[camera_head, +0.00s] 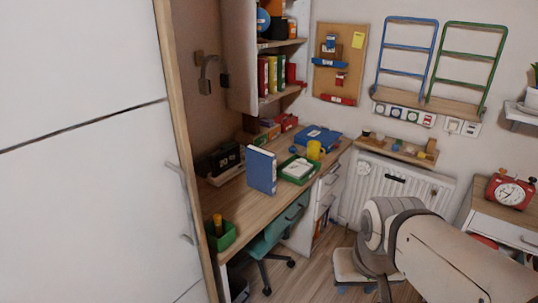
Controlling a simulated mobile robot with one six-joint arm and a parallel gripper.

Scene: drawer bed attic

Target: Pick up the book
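A blue book (262,171) stands upright on the wooden desk, near its front edge. Its pale page edge shows along one side. Another blue book or folder (318,137) lies flat farther back on the desk, and several books (270,74) stand on the shelf above. I cannot tell from this view which book the task means. My arm shows at the lower right, well apart from the desk, but my gripper is outside the picture.
A green tray (298,171) with a pale item lies right of the standing book, with a yellow mug (314,150) behind. A green box (220,234) sits at the near desk end. A teal chair (272,236) is under the desk. A tall white cabinet (80,150) fills the left.

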